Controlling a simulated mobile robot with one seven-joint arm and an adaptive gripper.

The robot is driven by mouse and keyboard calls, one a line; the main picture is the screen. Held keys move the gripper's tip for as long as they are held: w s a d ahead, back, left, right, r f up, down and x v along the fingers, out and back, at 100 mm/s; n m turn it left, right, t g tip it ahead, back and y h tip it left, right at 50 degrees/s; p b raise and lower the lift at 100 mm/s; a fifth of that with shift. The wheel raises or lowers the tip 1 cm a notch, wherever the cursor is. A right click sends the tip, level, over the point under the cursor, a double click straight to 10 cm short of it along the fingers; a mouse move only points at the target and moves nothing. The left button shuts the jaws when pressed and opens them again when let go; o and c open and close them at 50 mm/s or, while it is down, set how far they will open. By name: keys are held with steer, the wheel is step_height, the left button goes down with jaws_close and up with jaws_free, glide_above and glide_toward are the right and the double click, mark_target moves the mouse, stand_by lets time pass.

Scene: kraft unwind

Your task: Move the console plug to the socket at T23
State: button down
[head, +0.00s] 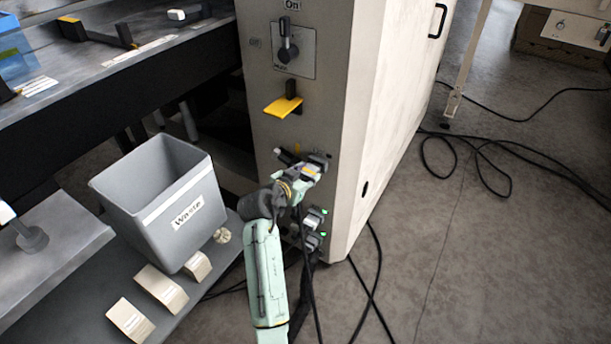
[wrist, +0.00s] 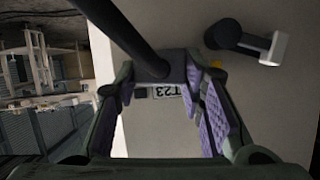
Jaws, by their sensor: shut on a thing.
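My gripper (head: 303,174) is at the front panel of the pale cabinet (head: 305,125) in the head view, below the yellow handle. In the wrist view my gripper's purple-padded fingers (wrist: 165,85) are closed around the dark console plug (wrist: 177,67), whose thick black cable (wrist: 130,35) runs up and left. The T23 label (wrist: 170,91), seen upside down, shows on the panel between the fingers. The socket at T23 is hidden behind plug and gripper, and I cannot tell whether the plug is seated in it.
The yellow handle (head: 284,106) juts out above my gripper. A grey waste bin (head: 150,205) stands left on a shelf. Black cables (head: 490,150) lie on the floor at right.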

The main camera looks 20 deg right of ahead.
steer(key=shift+w+d+b, duration=0.3)
steer(key=shift+d, duration=0.1)
stand_by(0.8)
steer(key=c, duration=1)
jaws_free()
steer(key=v, duration=1.2)
steer(key=shift+s+f, duration=0.1)
steer(key=shift+s, duration=0.05)
